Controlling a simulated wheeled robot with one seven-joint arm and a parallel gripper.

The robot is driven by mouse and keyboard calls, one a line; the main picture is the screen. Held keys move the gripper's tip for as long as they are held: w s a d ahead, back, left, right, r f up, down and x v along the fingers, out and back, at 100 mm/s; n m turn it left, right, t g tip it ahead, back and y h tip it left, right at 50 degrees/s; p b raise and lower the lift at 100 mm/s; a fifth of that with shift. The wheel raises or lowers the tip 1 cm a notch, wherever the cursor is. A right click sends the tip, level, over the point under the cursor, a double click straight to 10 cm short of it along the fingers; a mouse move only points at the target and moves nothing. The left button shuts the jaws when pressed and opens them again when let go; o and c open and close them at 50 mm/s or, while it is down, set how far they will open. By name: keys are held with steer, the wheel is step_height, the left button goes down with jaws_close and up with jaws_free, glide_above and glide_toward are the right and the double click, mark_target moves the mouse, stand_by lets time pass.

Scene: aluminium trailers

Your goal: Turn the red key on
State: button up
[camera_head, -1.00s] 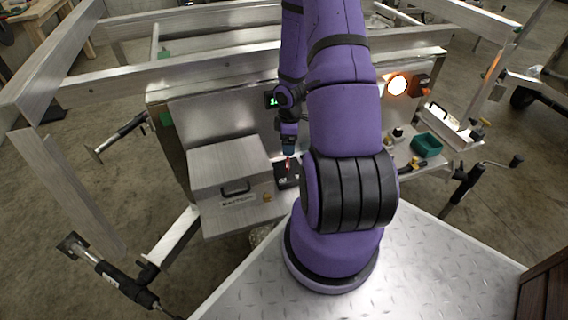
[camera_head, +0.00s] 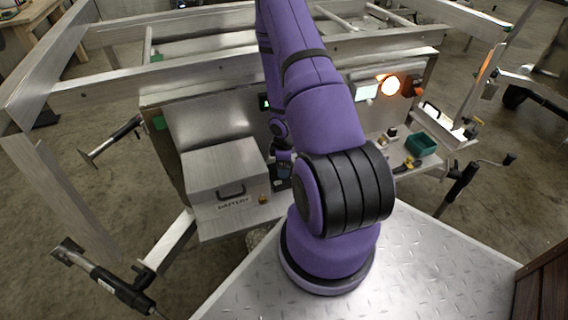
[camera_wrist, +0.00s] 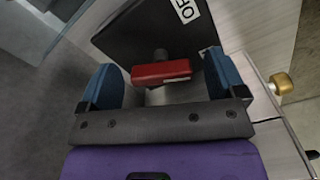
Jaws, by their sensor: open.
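The red key (camera_wrist: 161,73) shows in the wrist view as a short red bar on a dark stem, standing out from a black switch box (camera_wrist: 130,38) with a white label whose visible letters read "OF". My gripper (camera_wrist: 163,82) is open, with one blue fingertip on each side of the key. The key lies between the fingertips, with visible gaps at both ends. In the head view my gripper (camera_head: 284,170) is small beside the battery box, and the red key is hidden there.
The metal battery box (camera_head: 222,172) stands just left of my gripper. A brass knob (camera_wrist: 281,84) is at the right in the wrist view. A green tray (camera_head: 421,145) and a lit orange lamp (camera_head: 388,86) are further right on the trailer.

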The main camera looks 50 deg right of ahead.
steer(key=c, duration=0.9)
steer(key=shift+a+m, duration=0.1)
steer(key=shift+m, duration=2.2)
steer(key=o, duration=0.9)
step_height(320, 180, up, 11)
